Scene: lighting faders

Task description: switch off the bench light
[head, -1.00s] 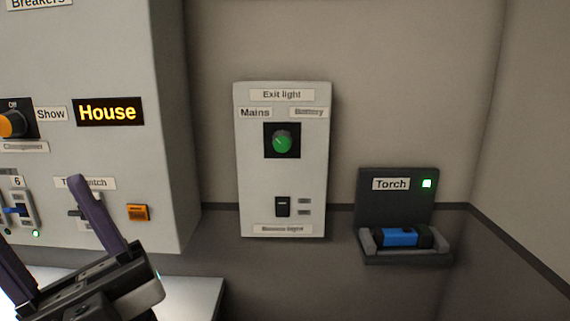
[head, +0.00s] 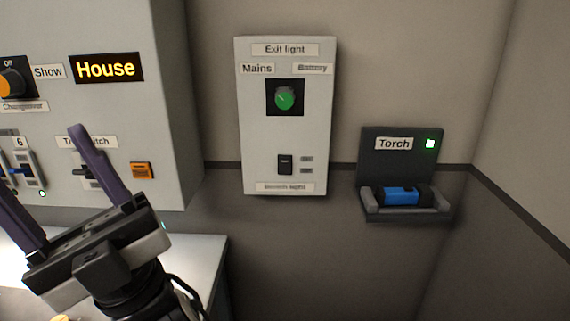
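The bench light switch (head: 285,164) is a small black rocker low on the grey wall panel (head: 258,130). A blurred label (head: 285,187), which seems to read "Bench light", is below it. Two small grey tags sit to its right, too small to read. I cannot tell which way the rocker is set. My gripper (head: 48,175) is at the lower left, its two purple fingers wide apart and pointing up. It is open and empty, in front of the breaker cabinet and left of the wall panel, apart from the switch.
A green knob (head: 285,98) for the exit light is above the switch. The breaker cabinet (head: 170,110) juts out at left with an orange button (head: 141,171). A torch holder (head: 405,148) with a blue torch (head: 401,197) is at right. A pale bench (head: 200,256) is below the cabinet.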

